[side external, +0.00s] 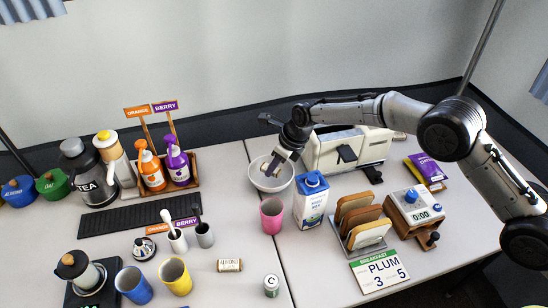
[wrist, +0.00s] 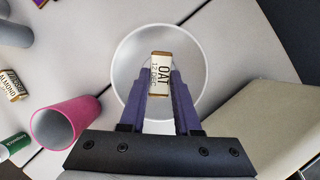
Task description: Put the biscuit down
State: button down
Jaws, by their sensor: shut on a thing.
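The biscuit (wrist: 161,68) is a small pale packet with brown ends, marked "OAT". In the wrist view it is between the fingertips of my gripper (wrist: 160,82), which is shut on it. The white bowl (wrist: 127,72) shows around and behind the biscuit in that view. In the side view my gripper (side external: 273,166) points down over the bowl (side external: 268,186). The biscuit is hard to make out there, and I cannot tell its exact height over the bowl.
A white toaster (side external: 325,152) stands to the right of the bowl. A milk carton (side external: 311,203) and a pink cup (side external: 271,219) stand close in front. A toast rack (side external: 362,219) is further right. An almond packet (side external: 230,265) lies on the table's front part.

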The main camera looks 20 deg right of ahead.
jog(key=shift+f, duration=0.55)
jog(key=c, duration=0.5)
grip_release()
jog(key=shift+c, duration=0.2)
jog(key=shift+r, duration=3.5)
